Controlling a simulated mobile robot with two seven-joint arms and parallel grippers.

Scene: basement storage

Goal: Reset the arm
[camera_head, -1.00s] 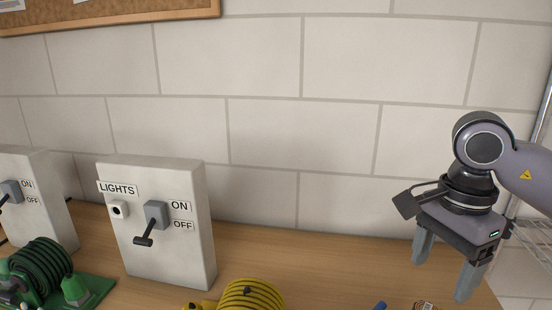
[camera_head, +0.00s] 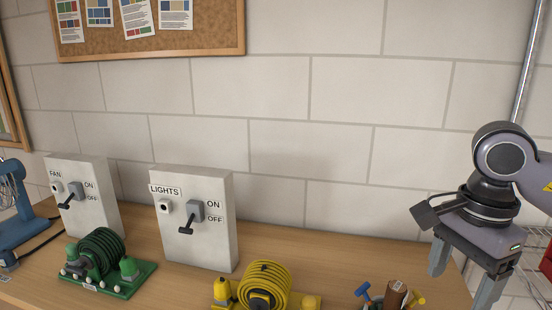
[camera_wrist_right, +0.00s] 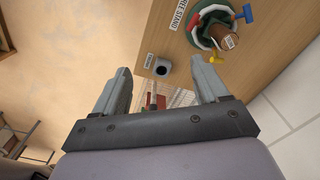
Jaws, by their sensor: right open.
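My right gripper (camera_head: 460,279) is at the right of the head view, pointing down near the right end of the wooden table. Its two fingers are apart with nothing between them. In the right wrist view the open fingers of the same gripper (camera_wrist_right: 160,85) show with the table edge beyond them. My left gripper is in neither view. A LIGHTS switch box (camera_head: 194,250) and a FAN switch box (camera_head: 88,215) stand on the table, both with levers angled down toward OFF.
A blue fan (camera_head: 14,225) is at the far left. A corkboard (camera_head: 190,42) hangs above.

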